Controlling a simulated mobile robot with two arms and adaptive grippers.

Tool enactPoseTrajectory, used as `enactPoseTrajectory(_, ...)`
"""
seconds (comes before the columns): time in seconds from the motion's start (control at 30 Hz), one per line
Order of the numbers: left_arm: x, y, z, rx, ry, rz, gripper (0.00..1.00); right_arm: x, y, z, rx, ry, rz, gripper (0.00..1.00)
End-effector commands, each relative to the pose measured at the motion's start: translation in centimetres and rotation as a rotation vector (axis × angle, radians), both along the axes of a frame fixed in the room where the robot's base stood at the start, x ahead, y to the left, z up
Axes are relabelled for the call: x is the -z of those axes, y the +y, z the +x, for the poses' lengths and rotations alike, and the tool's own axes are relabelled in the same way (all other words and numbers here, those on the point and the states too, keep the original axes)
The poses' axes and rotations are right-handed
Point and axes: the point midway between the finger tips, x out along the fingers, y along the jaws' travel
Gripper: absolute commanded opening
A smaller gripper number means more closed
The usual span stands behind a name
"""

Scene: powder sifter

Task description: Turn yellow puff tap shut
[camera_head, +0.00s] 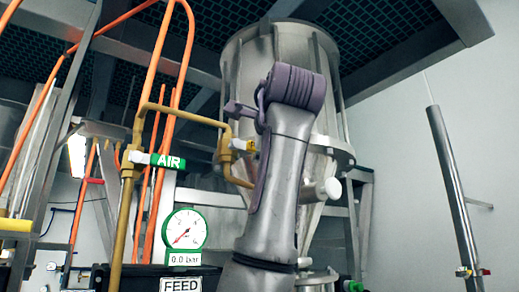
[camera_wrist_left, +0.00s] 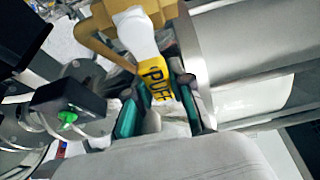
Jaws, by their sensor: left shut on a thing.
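The yellow puff tap handle (camera_wrist_left: 155,82) carries the word PUFF and shows in the left wrist view, with a white part above it. My left gripper (camera_wrist_left: 160,98) is shut on the handle, with one teal-padded finger on each side of it. In the head view a brass valve with a small yellow part (camera_head: 251,146) sits on the brass pipe, just left of my left arm. My arm hides much of the area around it, and the fingertips cannot be made out there. My right gripper is not in view.
A large steel hopper (camera_head: 255,60) stands behind my arm. A gauge (camera_head: 184,229) reads 0.0 bar above a FEED sign (camera_head: 181,285). Orange hoses (camera_head: 150,80) hang at the left.

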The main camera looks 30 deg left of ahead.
Motion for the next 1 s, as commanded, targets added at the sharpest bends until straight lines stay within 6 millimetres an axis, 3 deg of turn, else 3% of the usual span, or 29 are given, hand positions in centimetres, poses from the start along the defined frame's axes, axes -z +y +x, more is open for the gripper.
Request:
enactPoseTrajectory(0.1, 0.2, 0.0, 0.1, 0.000, 0.006, -0.001, 0.00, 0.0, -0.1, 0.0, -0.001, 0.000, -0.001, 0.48)
enactPoseTrajectory(0.13, 0.2, 0.0, 0.1, 0.000, 0.006, -0.001, 0.26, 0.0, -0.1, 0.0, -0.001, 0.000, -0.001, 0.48)
enactPoseTrajectory(0.27, 0.2, 0.0, 0.1, 0.000, 0.004, -0.001, 0.48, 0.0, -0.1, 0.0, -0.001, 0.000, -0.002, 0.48)
enactPoseTrajectory(0.67, 0.0, -0.6, -0.4, 0.001, -0.001, 0.001, 0.48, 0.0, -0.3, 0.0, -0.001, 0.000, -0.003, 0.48)
enactPoseTrajectory(1.0, 0.0, -5.3, -5.1, 0.002, -0.001, 0.001, 0.48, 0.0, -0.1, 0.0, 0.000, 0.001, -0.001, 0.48)
